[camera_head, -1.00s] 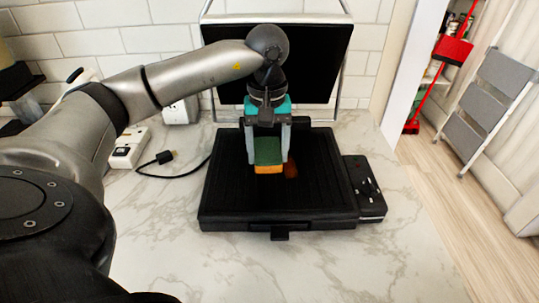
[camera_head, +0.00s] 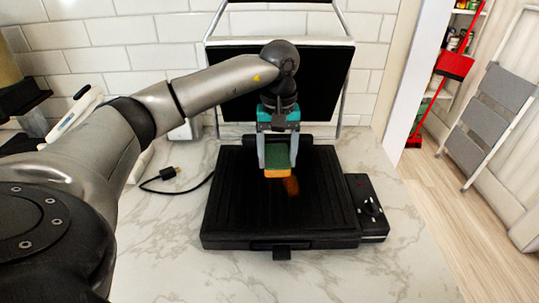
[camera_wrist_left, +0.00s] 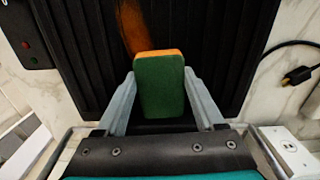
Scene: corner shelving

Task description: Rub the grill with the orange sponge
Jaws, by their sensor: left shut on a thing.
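The black grill (camera_head: 240,215) lies on the counter, its ribbed plate facing up; the plate also fills much of the left wrist view (camera_wrist_left: 75,50). My left gripper (camera_head: 277,165) is shut on the orange sponge (camera_head: 277,174), over the rear part of the plate. The sponge has a green side, seen in the left wrist view (camera_wrist_left: 159,88) between the two fingers. An orange-brown stain (camera_head: 291,187) lies on the plate just in front of the sponge. I cannot tell whether the sponge touches the plate. My right gripper is not in view.
The grill's raised black lid (camera_head: 325,85) stands behind my gripper. A plug and black cord (camera_head: 168,174) lie on the marble counter (camera_head: 150,250) to the left. The counter in front is clear.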

